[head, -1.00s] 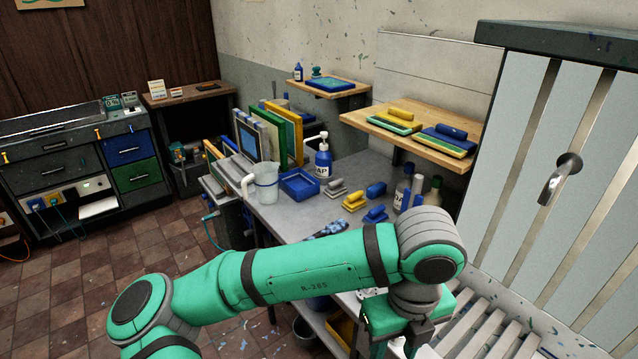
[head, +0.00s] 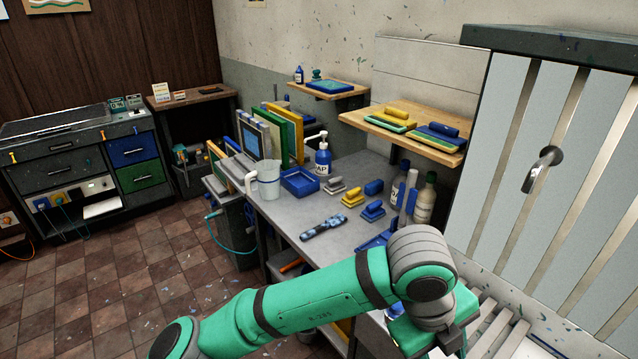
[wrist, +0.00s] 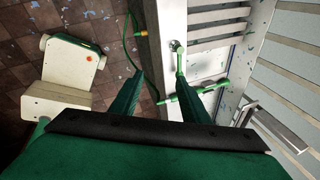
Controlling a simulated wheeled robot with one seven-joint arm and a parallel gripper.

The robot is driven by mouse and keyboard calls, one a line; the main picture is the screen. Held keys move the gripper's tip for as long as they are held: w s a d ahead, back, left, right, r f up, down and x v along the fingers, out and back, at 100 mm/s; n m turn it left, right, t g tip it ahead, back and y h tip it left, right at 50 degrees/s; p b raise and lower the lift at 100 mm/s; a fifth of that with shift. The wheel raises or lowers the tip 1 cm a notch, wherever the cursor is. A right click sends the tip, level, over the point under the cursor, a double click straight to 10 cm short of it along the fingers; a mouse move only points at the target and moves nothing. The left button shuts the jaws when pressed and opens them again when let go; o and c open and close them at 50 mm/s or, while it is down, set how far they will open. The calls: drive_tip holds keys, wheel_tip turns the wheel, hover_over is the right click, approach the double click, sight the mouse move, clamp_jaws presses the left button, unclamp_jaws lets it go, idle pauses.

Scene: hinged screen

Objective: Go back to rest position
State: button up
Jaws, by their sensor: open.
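My green arm (head: 320,302) crosses the bottom of the head view, in front of the bench. Its wrist end is at the lower right, and my gripper's fingertips are out of that view. In the wrist view my gripper (wrist: 160,76) is open, its two dark green fingers apart, with nothing between them. Beyond the fingers lie the tiled floor and the edge of a white slatted basin.
A grey bench (head: 285,222) holds a clear jug (head: 268,183), a soap bottle (head: 323,160) and several colored blocks. In the wrist view a green hose (wrist: 130,45) lies near the basin (wrist: 172,22).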

drive_tip(key=w+d+r+n+t+h, duration=0.4)
drive_tip(key=d+r+n+h, duration=0.3)
drive_tip(key=d+n+h, duration=0.45)
drive_tip(key=w+a+f+n+t+y, duration=0.45)
drive_tip(key=a+f+n+t, duration=0.45)
drive_tip(key=n+t, duration=0.4)
drive_tip(key=s+a+f+n+y, duration=0.3)
drive_tip(key=a+f+n+y, duration=0.3)
drive_tip(key=f, duration=0.3)
drive_tip(key=s+a+f+y, duration=0.1)
drive_tip(key=s+a+f, duration=0.2)
drive_tip(key=s+a, duration=0.2)
drive_tip(key=s+a+f+n+g+y, duration=0.1)
drive_tip(key=s+a, duration=0.5)
drive_tip(key=s, duration=0.6)
drive_tip(key=s+a+f+y, duration=0.3)
drive_tip(key=s+a+f, duration=0.3)
drive_tip(key=s, duration=0.3)
drive_tip(key=shift+a+g, duration=0.25)
drive_tip(key=shift+g, duration=0.05)
